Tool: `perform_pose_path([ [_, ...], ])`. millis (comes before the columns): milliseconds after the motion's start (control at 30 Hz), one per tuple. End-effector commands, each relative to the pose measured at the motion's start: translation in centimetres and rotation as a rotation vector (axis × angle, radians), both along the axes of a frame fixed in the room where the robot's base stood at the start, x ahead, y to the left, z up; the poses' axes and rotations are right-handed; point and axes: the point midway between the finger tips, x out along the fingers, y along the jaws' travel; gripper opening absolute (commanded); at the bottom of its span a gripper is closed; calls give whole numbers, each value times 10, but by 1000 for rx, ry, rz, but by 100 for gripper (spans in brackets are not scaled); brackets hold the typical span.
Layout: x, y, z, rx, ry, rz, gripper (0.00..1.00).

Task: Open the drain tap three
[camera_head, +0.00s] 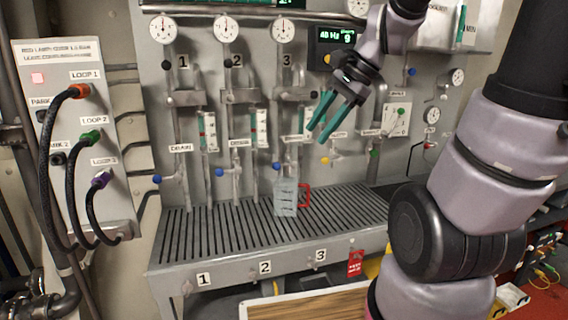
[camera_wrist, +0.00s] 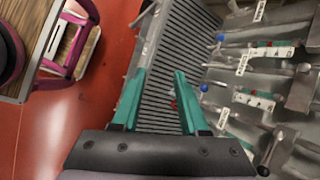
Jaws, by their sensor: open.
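In the head view, drain tap three, a small tap with a blue knob (camera_head: 277,166), sits low on the third pipe column, just above a clear measuring jug (camera_head: 286,199) with a red handle. The tap's label is too small to read surely. My gripper (camera_head: 318,134) hangs in front of the panel, right of and above this tap, apart from it. Its teal fingers are open and empty. In the wrist view my gripper (camera_wrist: 160,72) points over the slatted bench. Blue-knobbed taps (camera_wrist: 204,87) show to its right; I cannot tell which number each has.
The slatted bench (camera_head: 225,218) carries number plates 1, 2 and 3 on its front. Two more blue-knobbed taps (camera_head: 219,172) are left of column three. A yellow-knobbed tap (camera_head: 325,160) is to its right. A cabinet with looped black cables (camera_head: 70,60) stands at left.

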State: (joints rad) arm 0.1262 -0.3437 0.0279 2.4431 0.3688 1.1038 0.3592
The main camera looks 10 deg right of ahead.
Motion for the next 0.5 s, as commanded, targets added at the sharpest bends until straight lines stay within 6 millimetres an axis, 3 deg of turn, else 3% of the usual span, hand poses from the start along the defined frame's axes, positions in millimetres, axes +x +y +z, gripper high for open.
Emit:
perform_pose_path([
  [300, 73, 23, -53, 544, 656, -614, 44],
  [500, 130, 12, -90, 882, 1073, -996, 44],
])
